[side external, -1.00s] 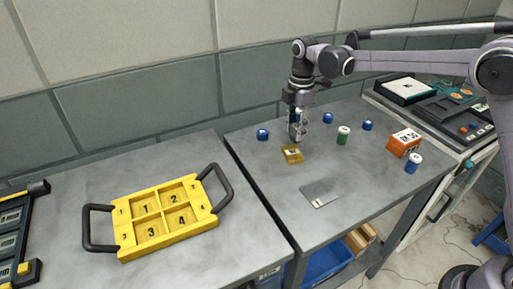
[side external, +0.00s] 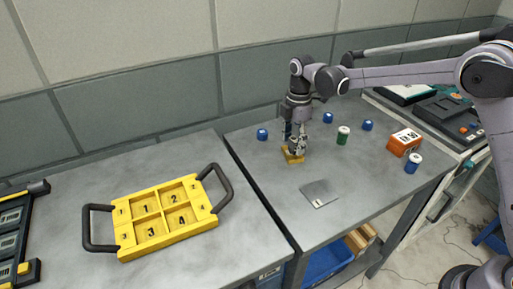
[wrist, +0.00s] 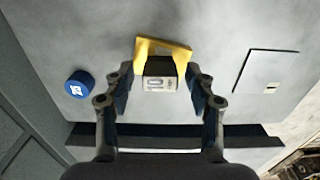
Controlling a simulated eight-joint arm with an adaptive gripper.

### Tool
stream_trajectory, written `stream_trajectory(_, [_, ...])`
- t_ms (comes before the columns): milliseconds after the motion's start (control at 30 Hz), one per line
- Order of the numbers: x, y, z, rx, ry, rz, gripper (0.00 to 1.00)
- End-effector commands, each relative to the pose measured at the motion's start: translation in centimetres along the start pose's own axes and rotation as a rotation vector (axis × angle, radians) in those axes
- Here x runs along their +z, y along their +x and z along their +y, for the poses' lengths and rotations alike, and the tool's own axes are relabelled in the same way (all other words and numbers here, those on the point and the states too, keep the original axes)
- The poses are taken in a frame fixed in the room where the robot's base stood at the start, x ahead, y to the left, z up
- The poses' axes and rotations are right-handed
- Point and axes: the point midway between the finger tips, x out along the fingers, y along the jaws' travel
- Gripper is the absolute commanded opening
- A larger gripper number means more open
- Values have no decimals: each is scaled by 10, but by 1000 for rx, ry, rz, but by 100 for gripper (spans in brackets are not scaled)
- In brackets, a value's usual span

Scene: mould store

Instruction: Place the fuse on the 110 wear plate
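A small yellow piece (side external: 293,157) lies on the right table under my gripper. In the wrist view, a yellow plate-like part (wrist: 180,55) shows, with a dark-topped block bearing a pale marked face (wrist: 158,83) in front of it. This block may be the fuse; its label is too small to read. My gripper (wrist: 160,78) is open, its fingers on either side of the block with gaps visible. A thin grey plate (side external: 320,193) with a small pale label, maybe the 110 wear plate, lies flat and bare nearer the front; it also shows in the wrist view (wrist: 266,78).
Blue cans (side external: 262,134), a green can (side external: 343,135) and an orange box (side external: 404,142) stand around on the right table. One blue can (wrist: 79,84) is left of my gripper. A yellow numbered tray (side external: 165,218) lies on the left table. The surface around the grey plate is clear.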

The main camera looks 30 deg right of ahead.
Motion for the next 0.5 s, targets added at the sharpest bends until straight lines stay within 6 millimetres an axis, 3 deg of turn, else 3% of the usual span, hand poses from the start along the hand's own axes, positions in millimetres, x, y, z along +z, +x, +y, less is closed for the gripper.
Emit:
stream_trajectory(267, [0,-3,0,0,0,0,56])
stream_trajectory(500, [0,-36,0,0,0,0,56])
